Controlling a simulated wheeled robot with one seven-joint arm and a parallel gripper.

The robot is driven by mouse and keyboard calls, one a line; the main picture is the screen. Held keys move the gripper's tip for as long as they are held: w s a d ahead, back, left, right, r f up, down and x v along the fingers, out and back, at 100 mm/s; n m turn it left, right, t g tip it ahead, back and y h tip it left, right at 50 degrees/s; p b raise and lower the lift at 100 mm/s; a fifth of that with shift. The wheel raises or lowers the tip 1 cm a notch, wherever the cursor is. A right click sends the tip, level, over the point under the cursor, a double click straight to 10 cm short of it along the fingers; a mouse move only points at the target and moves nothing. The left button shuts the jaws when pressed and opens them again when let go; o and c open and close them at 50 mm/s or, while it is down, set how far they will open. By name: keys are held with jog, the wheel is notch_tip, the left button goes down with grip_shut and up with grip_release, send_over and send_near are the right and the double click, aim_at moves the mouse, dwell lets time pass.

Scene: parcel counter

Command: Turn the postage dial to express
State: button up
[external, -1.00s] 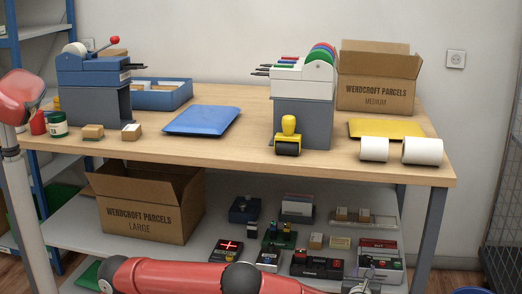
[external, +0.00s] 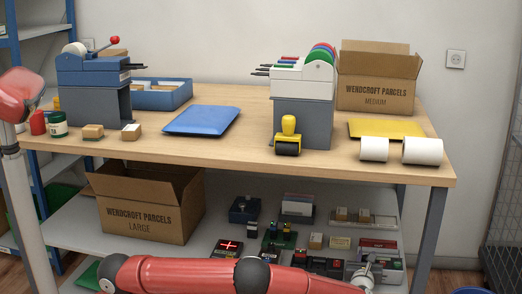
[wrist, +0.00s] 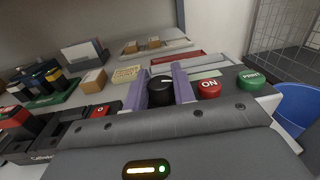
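The postage dial is a round black knob (wrist: 161,92) in the wrist view, with a small pale mark on top. It sits in a row with a red ON button (wrist: 209,88) and a green PRINT button (wrist: 251,79). My gripper (wrist: 161,84) is open, with one purple-grey finger on each side of the knob. The gaps look small, and I cannot tell whether either finger touches it. In the external view my gripper (external: 366,272) is low at the right end of the lower shelf and hides the dial. No express marking is readable.
A black device with a red button (wrist: 99,111) stands left of my gripper. Small boxes, cards and a tray (wrist: 155,47) lie behind. A blue bin (wrist: 298,108) is right of the shelf. The wooden tabletop (external: 250,150) is above the shelf.

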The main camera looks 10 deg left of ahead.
jog(key=c, duration=0.3)
jog(key=shift+r+m+h, duration=0.1)
jog(key=shift+m+h, duration=0.3)
jog(key=shift+h, duration=0.2)
jog(key=shift+m+g+h, duration=0.5)
jog(key=shift+m+h, duration=0.6)
jog(key=shift+h, duration=0.6)
jog(key=o, duration=0.7)
jog(key=shift+c, duration=0.2)
